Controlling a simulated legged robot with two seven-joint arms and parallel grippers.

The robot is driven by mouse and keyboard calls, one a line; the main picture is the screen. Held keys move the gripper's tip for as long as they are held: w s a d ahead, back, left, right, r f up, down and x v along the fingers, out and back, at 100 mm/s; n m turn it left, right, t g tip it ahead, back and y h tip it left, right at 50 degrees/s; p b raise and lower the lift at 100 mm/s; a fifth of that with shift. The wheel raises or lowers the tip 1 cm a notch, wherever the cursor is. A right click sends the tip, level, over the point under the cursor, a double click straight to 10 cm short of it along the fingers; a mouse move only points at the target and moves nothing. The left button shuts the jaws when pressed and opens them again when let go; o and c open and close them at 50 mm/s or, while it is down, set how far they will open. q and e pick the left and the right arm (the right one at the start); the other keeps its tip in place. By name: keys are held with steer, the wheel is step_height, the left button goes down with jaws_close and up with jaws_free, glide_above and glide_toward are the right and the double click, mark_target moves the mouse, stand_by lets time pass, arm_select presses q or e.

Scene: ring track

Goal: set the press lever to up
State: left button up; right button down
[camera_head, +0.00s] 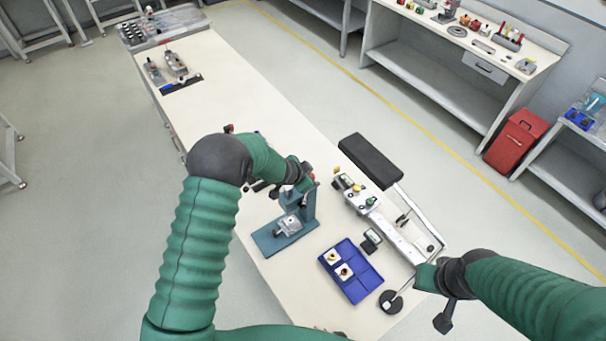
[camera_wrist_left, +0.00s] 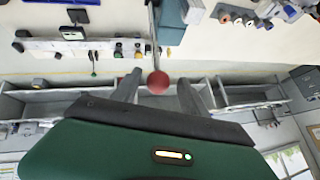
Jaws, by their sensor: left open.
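The teal press (camera_head: 303,205) stands on the long table, its flat base (camera_head: 268,240) towards me. In the left wrist view part of its teal body (camera_wrist_left: 172,22) shows at the top. The press lever is a thin rod (camera_wrist_left: 153,45) ending in a red ball (camera_wrist_left: 158,82). My left gripper (camera_head: 302,178) is at the top of the press, partly hidden by its own arm. In the wrist view its two fingers (camera_wrist_left: 159,90) are apart, with the red ball appearing between them; contact cannot be told. My right gripper (camera_head: 408,288) is low at the right; its jaws are unclear.
A blue tray (camera_head: 366,284) with small parts lies right of the press. A pale console (camera_head: 385,222) with buttons and a black pad (camera_head: 370,160) stand beyond it. A black disc (camera_head: 391,302) is near my right gripper.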

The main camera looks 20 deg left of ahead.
arm_select(q)
steer(key=p+v, duration=0.1)
steer(key=v, duration=1.4)
steer(key=shift+s+r, duration=0.15)
steer(key=shift+r, duration=0.15)
steer(key=s+a+f+n+g+y+b, duration=0.2)
steer(key=s+f+n+b, duration=0.7)
steer(key=s+f+b, duration=1.4)
steer(key=f+g+b, duration=0.1)
steer(key=g+b, duration=0.1)
steer(key=b, duration=0.1)
steer(key=shift+f+g, duration=0.25)
steer(key=shift+g, duration=0.05)
